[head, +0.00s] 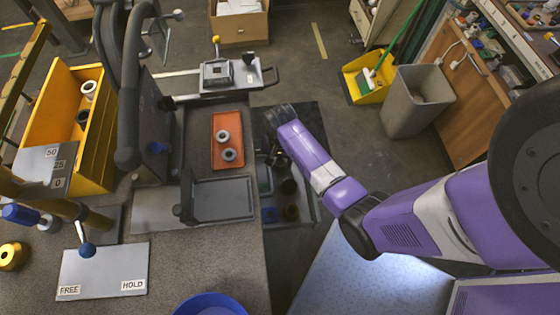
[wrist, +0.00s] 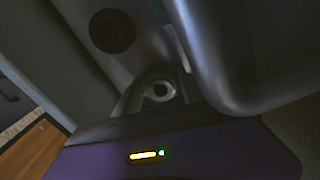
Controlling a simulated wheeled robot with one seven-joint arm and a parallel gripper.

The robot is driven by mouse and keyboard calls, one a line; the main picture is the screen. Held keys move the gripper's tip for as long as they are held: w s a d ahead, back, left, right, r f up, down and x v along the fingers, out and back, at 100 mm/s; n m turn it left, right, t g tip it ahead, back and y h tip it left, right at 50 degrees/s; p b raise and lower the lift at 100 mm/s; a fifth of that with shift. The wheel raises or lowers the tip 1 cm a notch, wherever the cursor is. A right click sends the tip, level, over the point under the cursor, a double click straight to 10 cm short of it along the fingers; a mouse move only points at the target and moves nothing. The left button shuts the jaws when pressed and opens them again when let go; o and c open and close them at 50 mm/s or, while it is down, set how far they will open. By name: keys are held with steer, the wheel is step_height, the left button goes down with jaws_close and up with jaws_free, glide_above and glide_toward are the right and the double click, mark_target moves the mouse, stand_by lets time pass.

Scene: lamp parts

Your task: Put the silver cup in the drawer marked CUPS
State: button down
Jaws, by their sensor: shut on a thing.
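My gripper (head: 274,154) is over the open drawer (head: 308,212) beside the bench in the head view, small and dark there. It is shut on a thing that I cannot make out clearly. In the wrist view a smooth, shiny grey rounded form (wrist: 255,60) fills the upper right, close to the camera; I cannot tell whether it is the silver cup. The drawer holds several dark and greenish items, mostly in shadow. No CUPS marking is readable, and I cannot pick out a silver cup with certainty in the head view.
An orange tray (head: 227,118) with two rings lies on the bench, near a grey tray (head: 222,200). A FREE/HOLD plate (head: 105,272) and blue bowl (head: 210,304) are nearer. A grey bin (head: 418,100) stands on the floor; open floor lies between it and the drawer.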

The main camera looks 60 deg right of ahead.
steer(key=shift+f, duration=0.15)
steer(key=c, duration=0.7)
jaws_free()
steer(key=shift+o, duration=0.2)
step_height(320, 180, up, 12)
steer(key=p, duration=0.1)
steer(key=shift+r, duration=0.2)
